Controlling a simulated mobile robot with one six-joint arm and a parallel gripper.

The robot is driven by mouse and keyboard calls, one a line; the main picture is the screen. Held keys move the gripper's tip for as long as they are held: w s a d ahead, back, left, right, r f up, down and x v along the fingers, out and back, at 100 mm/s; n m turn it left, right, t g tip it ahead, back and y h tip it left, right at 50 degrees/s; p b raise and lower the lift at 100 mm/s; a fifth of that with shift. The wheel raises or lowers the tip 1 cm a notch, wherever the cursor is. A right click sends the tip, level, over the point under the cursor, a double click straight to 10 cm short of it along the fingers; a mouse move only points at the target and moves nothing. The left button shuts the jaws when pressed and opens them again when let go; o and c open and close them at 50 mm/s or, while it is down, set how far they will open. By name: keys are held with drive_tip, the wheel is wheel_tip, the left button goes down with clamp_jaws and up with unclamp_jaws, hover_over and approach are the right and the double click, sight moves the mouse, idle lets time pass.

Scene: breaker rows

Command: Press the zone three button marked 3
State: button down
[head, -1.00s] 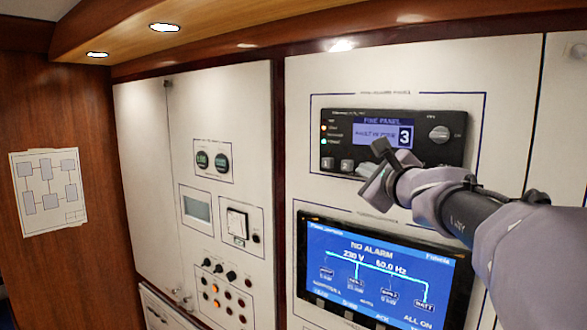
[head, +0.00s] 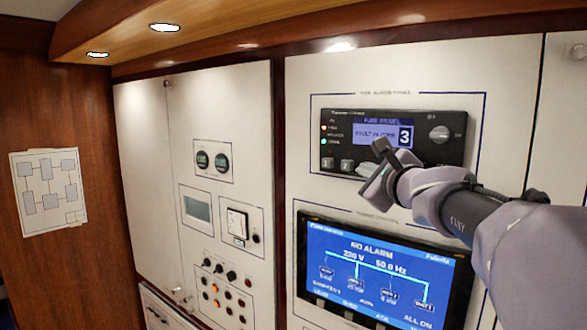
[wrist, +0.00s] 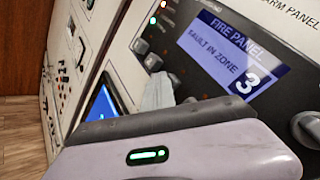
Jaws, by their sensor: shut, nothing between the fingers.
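The dark fire panel (head: 452,155) is on the upper right wall board, with its screen (head: 375,133) reading a fault in zone 3. Small square buttons sit along its lower edge; the two left ones, the leftmost button (head: 327,164) and the button beside it (head: 346,166), show in the head view. I cannot read their marks surely. My gripper (head: 380,152) is shut and empty, its tips in front of the panel's lower middle, hiding any buttons there. Contact cannot be told. In the wrist view the panel's screen (wrist: 230,55) and a button (wrist: 152,62) show beyond my gripper (wrist: 158,93).
A round knob (head: 439,133) is at the panel's right. A blue display (head: 375,270) reading no alarm is just below. A left cabinet (head: 138,115) carries gauges, a switch and several small lamps. A paper diagram (head: 48,190) hangs on the wood wall.

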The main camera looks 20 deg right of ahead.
drive_tip(key=shift+w+d, duration=0.25)
drive_tip(key=shift+d, duration=0.1)
drive_tip(key=shift+a, duration=0.1)
drive_tip(key=s+a+b, duration=0.1)
drive_tip(key=s+a, duration=0.3)
drive_tip(key=a, duration=0.1)
idle(0.6)
drive_tip(key=shift+s+a, duration=0.1)
